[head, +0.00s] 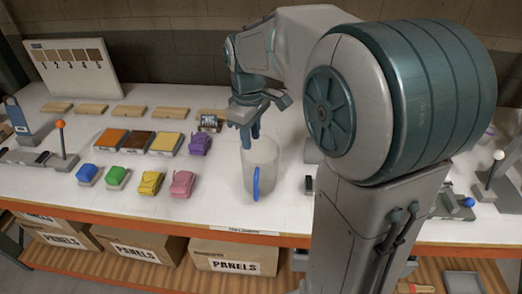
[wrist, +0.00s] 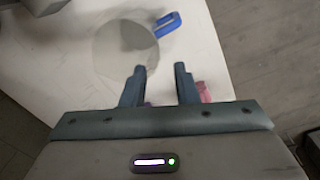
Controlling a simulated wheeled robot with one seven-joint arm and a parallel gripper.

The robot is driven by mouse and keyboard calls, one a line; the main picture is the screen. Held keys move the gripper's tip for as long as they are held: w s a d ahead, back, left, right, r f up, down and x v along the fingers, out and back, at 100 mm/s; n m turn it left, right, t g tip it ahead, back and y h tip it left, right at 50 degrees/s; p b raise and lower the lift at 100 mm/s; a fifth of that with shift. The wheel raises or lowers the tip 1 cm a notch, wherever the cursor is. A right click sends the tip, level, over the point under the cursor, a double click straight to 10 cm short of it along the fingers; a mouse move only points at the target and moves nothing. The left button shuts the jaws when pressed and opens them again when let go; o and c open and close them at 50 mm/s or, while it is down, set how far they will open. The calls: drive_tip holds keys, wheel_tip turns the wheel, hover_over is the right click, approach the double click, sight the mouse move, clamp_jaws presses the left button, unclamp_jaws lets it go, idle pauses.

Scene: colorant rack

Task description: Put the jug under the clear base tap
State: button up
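The clear, greyish jug (head: 263,160) stands upright on the white bench, right of the coloured blocks. Its blue handle (head: 256,184) faces the front edge. In the wrist view the jug (wrist: 122,50) lies beyond my fingertips, with the handle (wrist: 168,24) at its upper right. My gripper (head: 250,135) points down by the jug's upper left rim. In the wrist view my gripper (wrist: 160,70) is open, its fingers apart with nothing clearly held between them. I cannot make out the clear base tap; my arm hides much of the bench's right side.
Pink (head: 182,184), yellow (head: 151,184), green (head: 117,178) and purple (head: 200,145) blocks stand left of the jug. An orange-knobbed lever (head: 60,125) is at far left, a white-knobbed one (head: 498,156) at far right. The front strip near the jug is clear.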

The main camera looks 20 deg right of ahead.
drive_tip(key=s+d+m+t, duration=0.1)
drive_tip(key=s+m+t, duration=0.2)
drive_tip(key=s+m, duration=0.5)
drive_tip(key=s+f, duration=0.1)
drive_tip(key=s, duration=0.7)
drive_tip(key=shift+s, duration=0.3)
drive_tip(key=shift+s+d+f+m, duration=0.25)
drive_tip(key=shift+s+m, duration=0.15)
drive_tip(key=shift+s, duration=0.05)
drive_tip(key=shift+c, duration=0.9)
drive_tip(key=shift+d, duration=0.1)
